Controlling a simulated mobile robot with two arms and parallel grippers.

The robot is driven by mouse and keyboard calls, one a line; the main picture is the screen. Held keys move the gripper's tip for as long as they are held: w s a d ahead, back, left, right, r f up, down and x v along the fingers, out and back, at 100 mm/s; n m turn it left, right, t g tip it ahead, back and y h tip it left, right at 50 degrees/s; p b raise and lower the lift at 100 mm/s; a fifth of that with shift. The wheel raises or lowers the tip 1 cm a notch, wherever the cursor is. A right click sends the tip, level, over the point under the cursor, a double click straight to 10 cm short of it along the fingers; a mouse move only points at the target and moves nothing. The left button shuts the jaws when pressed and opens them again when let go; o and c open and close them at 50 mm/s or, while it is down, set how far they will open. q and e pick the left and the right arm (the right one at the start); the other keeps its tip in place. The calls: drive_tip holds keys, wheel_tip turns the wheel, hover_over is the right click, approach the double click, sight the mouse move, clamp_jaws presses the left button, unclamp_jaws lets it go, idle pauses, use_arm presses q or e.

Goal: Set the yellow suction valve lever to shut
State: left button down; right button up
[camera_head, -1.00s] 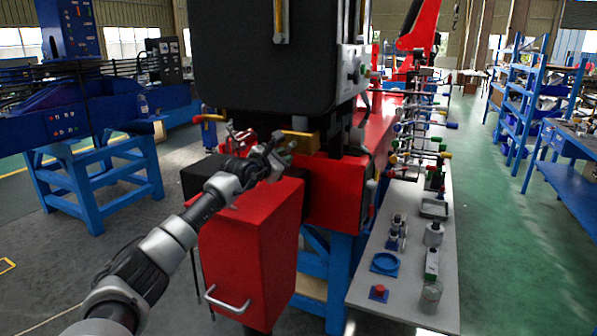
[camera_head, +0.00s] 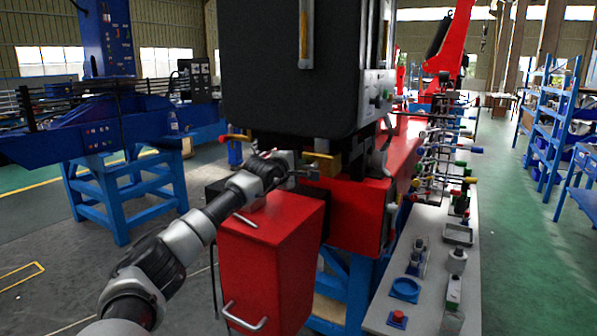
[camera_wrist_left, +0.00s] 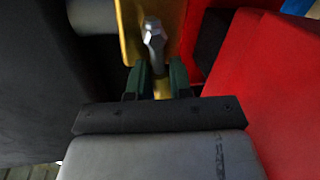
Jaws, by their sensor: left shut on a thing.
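The yellow suction valve lever (camera_head: 322,162) is a flat yellow bar under the big black box, above the red cabinet. My left gripper (camera_head: 306,174) is at this bar, at the end of the arm coming in from the left. In the left wrist view the lever is a yellow plate (camera_wrist_left: 130,35) with a silver bolt (camera_wrist_left: 153,38) on it. There the two dark green fingers of my left gripper (camera_wrist_left: 160,78) stand either side of a narrow yellow part and are shut on it. The lever's far end is hidden. My right gripper is not in view.
A red cabinet (camera_head: 265,250) with a metal handle stands just below my left wrist. The black box (camera_head: 295,75) hangs close above. A grey bench (camera_head: 430,225) with small parts is to the right. Open green floor (camera_head: 515,240) lies further right.

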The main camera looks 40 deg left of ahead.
use_arm(q)
drive_tip(key=shift+r+m+y, duration=0.3)
drive_tip(key=shift+r+m, duration=0.1)
drive_tip(key=shift+m, duration=0.4)
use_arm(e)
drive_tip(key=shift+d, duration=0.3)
use_arm(q)
drive_tip(key=c, duration=1)
unclamp_jaws()
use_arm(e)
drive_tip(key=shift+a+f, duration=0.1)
use_arm(q)
drive_tip(key=b+v, duration=0.5)
drive_tip(key=v, duration=0.5)
drive_tip(key=shift+s+d, duration=0.1)
drive_tip(key=shift+s, duration=0.25)
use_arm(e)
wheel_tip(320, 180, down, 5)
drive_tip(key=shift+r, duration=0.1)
